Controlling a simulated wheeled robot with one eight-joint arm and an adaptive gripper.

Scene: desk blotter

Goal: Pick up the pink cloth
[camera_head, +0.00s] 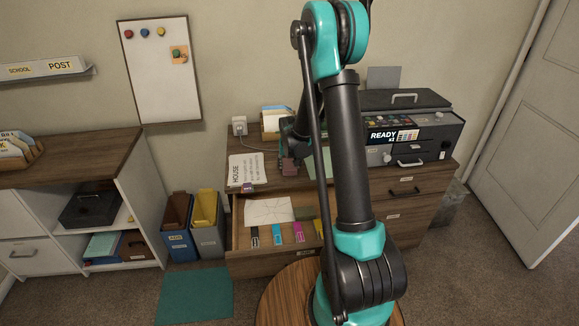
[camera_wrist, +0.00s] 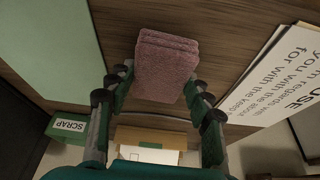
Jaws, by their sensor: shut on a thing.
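The pink cloth (camera_wrist: 166,62) is a folded, thick, fuzzy block in the middle of the wrist view. My gripper (camera_wrist: 160,84) has one finger on each side of it and is shut on it. In the head view the cloth (camera_head: 288,167) shows as a small pinkish patch below my gripper (camera_head: 290,155), over the left part of the wooden desk top (camera_head: 241,145). My arm hides part of that area. I cannot tell whether the cloth touches the desk top.
Printed sheets (camera_head: 246,170) lie left of the cloth. A green blotter (camera_wrist: 45,45) and a printer (camera_head: 415,130) are to the right in the head view. A SCRAP box (camera_wrist: 75,128) shows in the wrist view.

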